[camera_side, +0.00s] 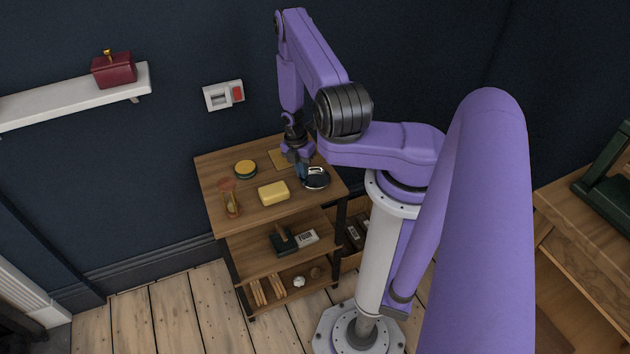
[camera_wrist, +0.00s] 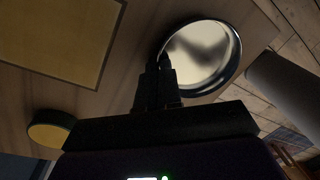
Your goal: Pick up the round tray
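The round tray (camera_side: 317,178) is a shallow dish with a dark rim and a shiny inside, at the right side of the wooden shelf top (camera_side: 240,213). In the wrist view the round tray (camera_wrist: 205,55) lies just beyond my fingertips, to the right. My gripper (camera_side: 303,172) points down at the tray's left edge. In the wrist view my gripper (camera_wrist: 160,66) has its dark fingers close together at the near left rim, and they look shut on it. The exact contact is dark and partly hidden. I cannot tell whether the tray is clear of the wood.
A yellow block (camera_side: 273,193), a round yellow-topped tin (camera_side: 245,169), an hourglass-like item (camera_side: 230,198) and a flat tan panel (camera_side: 280,158) share the shelf top. Lower shelves hold small items. The wall with a switch box (camera_side: 223,95) stands behind.

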